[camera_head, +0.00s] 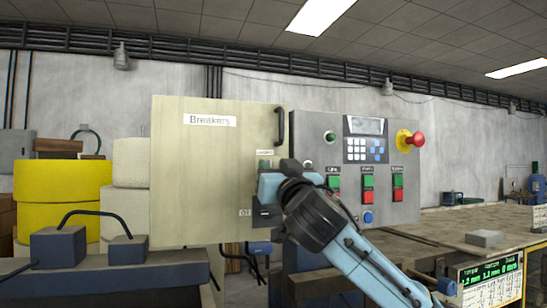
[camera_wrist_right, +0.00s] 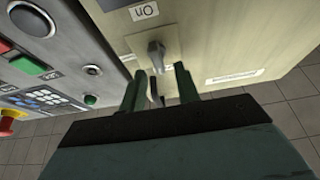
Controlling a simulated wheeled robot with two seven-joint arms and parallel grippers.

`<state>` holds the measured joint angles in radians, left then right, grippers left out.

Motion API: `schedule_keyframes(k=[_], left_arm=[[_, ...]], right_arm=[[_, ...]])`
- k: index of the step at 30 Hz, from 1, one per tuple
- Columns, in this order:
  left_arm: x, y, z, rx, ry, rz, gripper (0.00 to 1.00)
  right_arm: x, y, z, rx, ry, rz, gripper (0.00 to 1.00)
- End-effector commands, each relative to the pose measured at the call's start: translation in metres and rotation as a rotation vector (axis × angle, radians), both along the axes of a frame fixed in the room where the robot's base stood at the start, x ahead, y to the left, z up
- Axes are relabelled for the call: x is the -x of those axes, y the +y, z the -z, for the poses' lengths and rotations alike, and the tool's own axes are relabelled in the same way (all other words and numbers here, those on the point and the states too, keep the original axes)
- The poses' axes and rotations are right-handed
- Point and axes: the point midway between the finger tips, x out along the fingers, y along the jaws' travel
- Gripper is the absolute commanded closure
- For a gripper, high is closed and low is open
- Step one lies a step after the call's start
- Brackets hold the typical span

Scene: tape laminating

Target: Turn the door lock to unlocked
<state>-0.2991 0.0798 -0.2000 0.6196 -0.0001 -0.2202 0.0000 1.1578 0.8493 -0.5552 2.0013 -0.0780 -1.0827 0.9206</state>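The beige breaker door (camera_head: 195,170) with its "Breakers" label stands closed left of a grey control panel. I take this knob to be the lock. My right gripper (camera_head: 266,178) is in front of the door's right side, and it hides the knob in the head view. In the wrist view its two green fingers (camera_wrist_right: 157,72) are apart, with the knob between or just beyond the tips. Contact cannot be told. My left gripper is not in view.
The grey control panel (camera_head: 320,160), with buttons and a red emergency stop (camera_head: 418,139), stands right of the door. A black door handle (camera_head: 281,125) is above my gripper. Yellow tape rolls (camera_head: 62,195) stand at left. A worktable (camera_head: 440,225) lies at right.

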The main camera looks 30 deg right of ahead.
Motion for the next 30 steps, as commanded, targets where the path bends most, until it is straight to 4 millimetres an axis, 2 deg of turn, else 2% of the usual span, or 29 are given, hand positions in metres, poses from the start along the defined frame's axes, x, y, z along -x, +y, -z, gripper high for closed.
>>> schedule_keyframes(k=[5, 13, 21, 30], left_arm=[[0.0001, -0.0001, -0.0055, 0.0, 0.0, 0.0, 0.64], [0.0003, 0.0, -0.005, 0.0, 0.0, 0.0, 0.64], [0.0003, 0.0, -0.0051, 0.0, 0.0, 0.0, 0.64], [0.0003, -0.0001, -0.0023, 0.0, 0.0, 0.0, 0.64]], right_arm=[[-0.0096, -0.0022, -0.0049, 0.001, -0.001, 0.0, 0.68], [-0.0107, -0.0024, -0.004, 0.001, -0.001, 0.0, 0.68], [-0.0106, -0.0023, -0.0039, 0.001, 0.0, 0.0, 1.0], [-0.0109, -0.0021, -0.0027, -0.016, -0.003, -0.001, 1.0]])
